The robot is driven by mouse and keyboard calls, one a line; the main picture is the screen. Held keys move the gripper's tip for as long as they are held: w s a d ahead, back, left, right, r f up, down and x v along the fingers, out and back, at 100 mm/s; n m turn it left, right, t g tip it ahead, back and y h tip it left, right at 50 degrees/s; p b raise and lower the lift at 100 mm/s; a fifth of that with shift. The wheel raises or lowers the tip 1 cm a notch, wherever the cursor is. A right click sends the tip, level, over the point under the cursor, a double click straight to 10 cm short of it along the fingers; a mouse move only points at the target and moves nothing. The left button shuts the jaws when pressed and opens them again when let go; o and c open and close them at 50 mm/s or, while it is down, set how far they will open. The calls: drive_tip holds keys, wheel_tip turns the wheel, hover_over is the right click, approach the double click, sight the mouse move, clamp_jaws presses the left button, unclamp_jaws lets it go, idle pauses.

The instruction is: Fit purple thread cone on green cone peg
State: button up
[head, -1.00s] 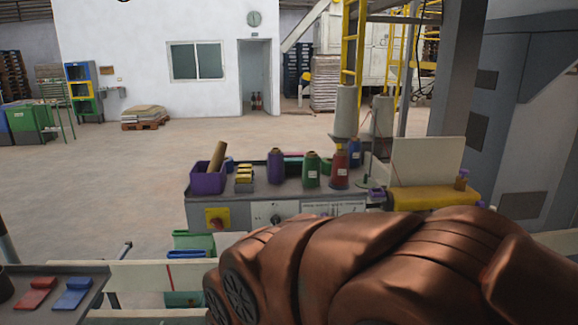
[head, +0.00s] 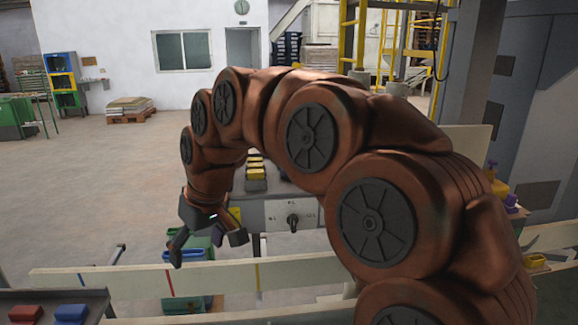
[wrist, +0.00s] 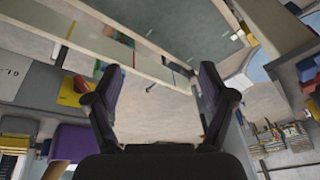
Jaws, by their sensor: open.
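My gripper (head: 207,250) hangs pointing down, open and empty, in front of the bench at the left-middle of the head view. In the wrist view my gripper (wrist: 158,80) has its two fingers wide apart with only rails and floor behind them. The purple thread cone and the green cone peg are not visible now; in the head view my raised arm covers most of the bench top where thread cones stood a second ago. The wrist view shows neither of them.
The bench (head: 270,218) has a control knob on its front; yellow blocks (head: 256,168) show on top. A pale rail (head: 110,280) runs across in front. Red (head: 27,312) and blue (head: 70,313) items lie at lower left.

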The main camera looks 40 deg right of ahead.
drive_tip(key=w+d+r+t+b, duration=0.1)
drive_tip(key=w+d+r+t, duration=0.1)
drive_tip(key=w+d+r, duration=0.5)
drive_tip(key=w+d+r+m+t+h+b, duration=0.1)
drive_tip(key=d+r+m+t+h, duration=0.1)
drive_tip(key=d, duration=1.3)
drive_tip(key=w+d+r+m+t+h+b, duration=0.1)
drive_tip(key=d+r+m+t+h, duration=0.1)
drive_tip(key=d, duration=1.3)
drive_tip(key=shift+p+x, duration=1.55)
drive_tip(key=shift+x, duration=2.4)
drive_tip(key=shift+a, duration=0.15)
drive_tip(key=c, duration=1.4)
drive_tip(key=shift+c, duration=0.2)
